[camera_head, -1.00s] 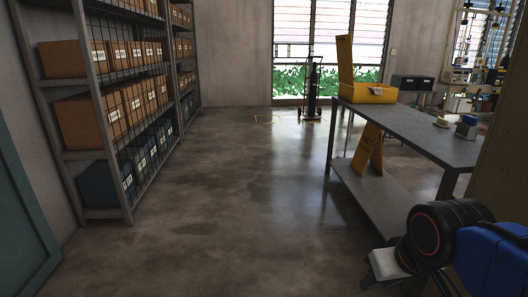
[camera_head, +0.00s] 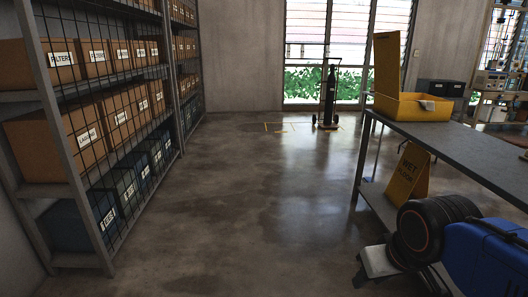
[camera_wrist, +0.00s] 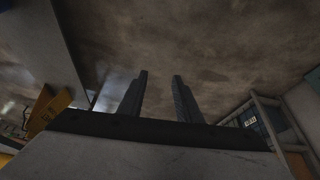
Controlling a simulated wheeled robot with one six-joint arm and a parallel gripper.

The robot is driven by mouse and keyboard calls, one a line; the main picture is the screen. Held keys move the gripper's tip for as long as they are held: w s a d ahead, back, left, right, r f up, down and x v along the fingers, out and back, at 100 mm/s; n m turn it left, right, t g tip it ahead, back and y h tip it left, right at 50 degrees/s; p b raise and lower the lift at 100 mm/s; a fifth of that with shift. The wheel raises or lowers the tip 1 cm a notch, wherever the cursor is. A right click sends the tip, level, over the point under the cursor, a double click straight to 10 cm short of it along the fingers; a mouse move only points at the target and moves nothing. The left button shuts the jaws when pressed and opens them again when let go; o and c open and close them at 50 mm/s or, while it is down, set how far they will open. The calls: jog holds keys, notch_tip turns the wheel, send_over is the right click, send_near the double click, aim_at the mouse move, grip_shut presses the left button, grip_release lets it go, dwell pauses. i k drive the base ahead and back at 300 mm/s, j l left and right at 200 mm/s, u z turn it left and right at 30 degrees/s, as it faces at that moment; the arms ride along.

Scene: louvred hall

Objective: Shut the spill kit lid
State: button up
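The spill kit appears to be the yellow box (camera_head: 412,107) on the grey table in the head view. Its yellow lid (camera_head: 387,62) stands upright, open, at the box's left side. Something small and grey shows at the box's right part. My gripper (camera_wrist: 160,75) shows in the wrist view with its two dark fingers apart and nothing between them. It is over bare floor, well away from the box. The spill kit cannot be made out clearly in the wrist view.
The grey table (camera_head: 472,150) runs along the right, with a yellow wet-floor sign (camera_head: 408,172) at its lower shelf. A rack of boxes (camera_head: 85,140) lines the left. A cylinder trolley (camera_head: 328,95) stands ahead by the window. The floor between is clear.

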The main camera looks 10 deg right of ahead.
aim_at(387, 45)
jog(key=i+z, duration=0.35)
jog(key=i, duration=0.2)
jog(key=i+j+z, duration=0.3)
jog(key=i, duration=0.2)
jog(key=i+j+z, duration=0.35)
jog(key=i, duration=0.15)
